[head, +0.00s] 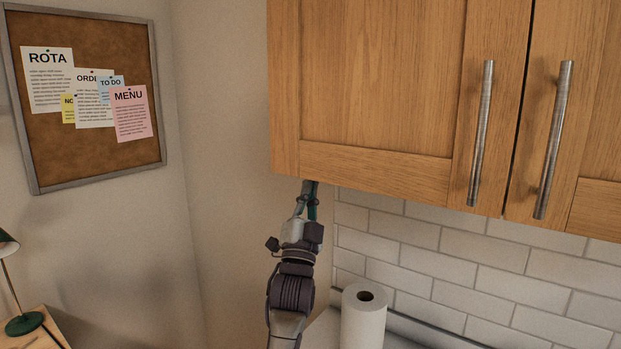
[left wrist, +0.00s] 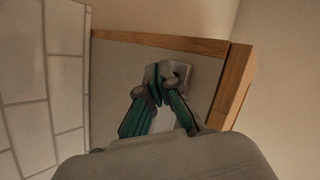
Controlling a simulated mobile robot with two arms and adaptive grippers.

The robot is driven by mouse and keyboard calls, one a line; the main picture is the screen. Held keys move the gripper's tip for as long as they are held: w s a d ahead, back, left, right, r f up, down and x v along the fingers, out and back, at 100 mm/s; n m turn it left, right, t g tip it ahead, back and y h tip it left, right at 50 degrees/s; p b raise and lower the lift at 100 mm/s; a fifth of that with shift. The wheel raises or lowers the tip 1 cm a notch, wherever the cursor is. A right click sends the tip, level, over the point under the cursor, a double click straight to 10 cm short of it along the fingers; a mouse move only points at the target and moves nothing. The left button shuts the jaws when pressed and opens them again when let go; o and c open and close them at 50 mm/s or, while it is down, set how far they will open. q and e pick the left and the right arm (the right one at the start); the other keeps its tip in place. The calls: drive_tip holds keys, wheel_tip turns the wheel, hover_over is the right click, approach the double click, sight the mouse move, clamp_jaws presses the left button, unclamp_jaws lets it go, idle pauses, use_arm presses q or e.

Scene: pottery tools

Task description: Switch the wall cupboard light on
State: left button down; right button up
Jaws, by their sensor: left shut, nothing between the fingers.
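The wooden wall cupboard (head: 375,75) fills the upper right of the head view, with two doors and upright metal handles. My left gripper (head: 309,184) reaches up to its lower left edge, fingers pointing up. In the left wrist view the cupboard's grey underside (left wrist: 112,75) shows, framed by wooden edges. A small pale square fitting (left wrist: 182,70), which looks like a switch, sits on it. My left gripper's fingertips (left wrist: 160,72) are shut and empty, right beside the fitting and partly over it. I cannot tell whether they touch it. No lit lamp shows. My right gripper is not in view.
A paper towel roll (head: 363,318) stands below the cupboard near the white tiled wall (head: 480,270). A cork board (head: 90,150) with notes hangs on the left wall. A green desk lamp (head: 24,324) is at lower left. Space left of my arm looks free.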

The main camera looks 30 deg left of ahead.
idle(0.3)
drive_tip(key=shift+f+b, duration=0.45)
drive_tip(key=shift+b, duration=0.05)
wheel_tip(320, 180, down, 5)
drive_tip(key=b, duration=0.4)
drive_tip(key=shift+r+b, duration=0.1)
drive_tip(key=shift+b, duration=0.3)
idle(0.3)
